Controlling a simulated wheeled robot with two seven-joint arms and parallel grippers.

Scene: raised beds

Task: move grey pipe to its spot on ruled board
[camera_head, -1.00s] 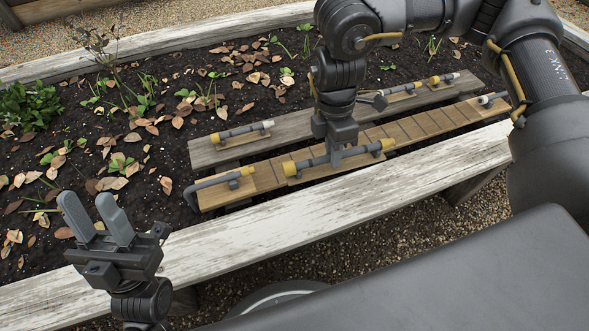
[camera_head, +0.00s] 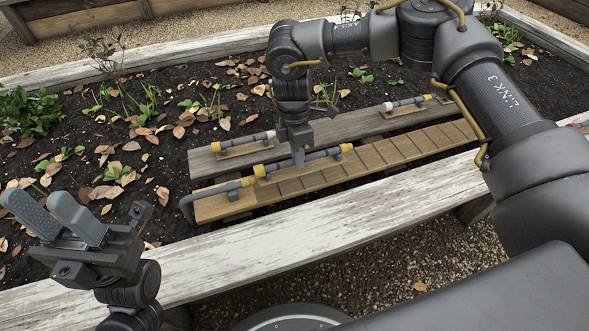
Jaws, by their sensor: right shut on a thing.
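The grey pipe (camera_head: 322,155) has yellow ends and lies lengthwise over the ruled board (camera_head: 380,152), a tan plank with dark cross lines. My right gripper (camera_head: 298,162) points down and is shut on the pipe left of its middle. A bent grey pipe (camera_head: 213,191) with a yellow end sits at the board's left end. The held pipe's left end is close to that yellow end; I cannot tell whether they touch, or whether the held pipe rests on its supports. My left gripper (camera_head: 38,208) is open and empty at the lower left.
Behind the ruled board lies a weathered grey plank (camera_head: 361,126) bearing a short pipe (camera_head: 243,144) at left and another pipe (camera_head: 405,104) farther right. The bed's pale front edge (camera_head: 330,225) runs in front. Soil with leaves and plants lies behind.

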